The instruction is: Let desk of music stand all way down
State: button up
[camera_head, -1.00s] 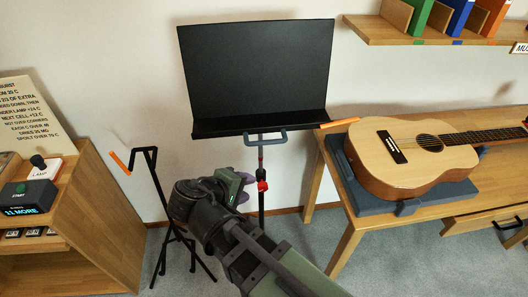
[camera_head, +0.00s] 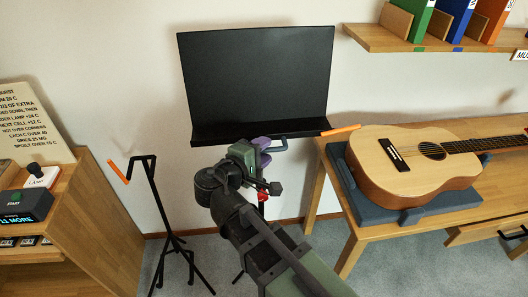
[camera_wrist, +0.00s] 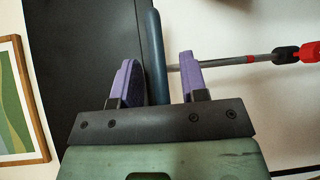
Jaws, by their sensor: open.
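The black desk of the music stand (camera_head: 255,85) stands raised against the wall, its lip along the bottom. A blue-grey handle (camera_head: 302,140) sticks out below the lip; in the wrist view it is a bar (camera_wrist: 152,35) beside the black desk (camera_wrist: 85,50). My gripper (camera_head: 264,146) is just under the lip, at the handle. In the wrist view its purple fingers (camera_wrist: 157,70) are open, one on each side of the handle, with gaps visible. The stand's post (camera_wrist: 225,63) runs off to the right, with a red-and-black clamp (camera_wrist: 287,53). My arm hides most of the lower post in the head view.
A guitar (camera_head: 410,165) lies on a blue-grey cradle on the wooden table (camera_head: 490,205) at the right. A thin black stand (camera_head: 160,215) with an orange tip stands at the left, near a wooden cabinet (camera_head: 105,230). A shelf with binders (camera_head: 400,36) hangs upper right.

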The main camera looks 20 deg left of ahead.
jog(key=shift+w+d, duration=0.15)
jog(key=shift+w, duration=0.1)
grip_shut()
notch_tip(320, 180, down, 17)
jog(key=b, duration=1.7)
jog(key=shift+s, duration=0.1)
grip_release()
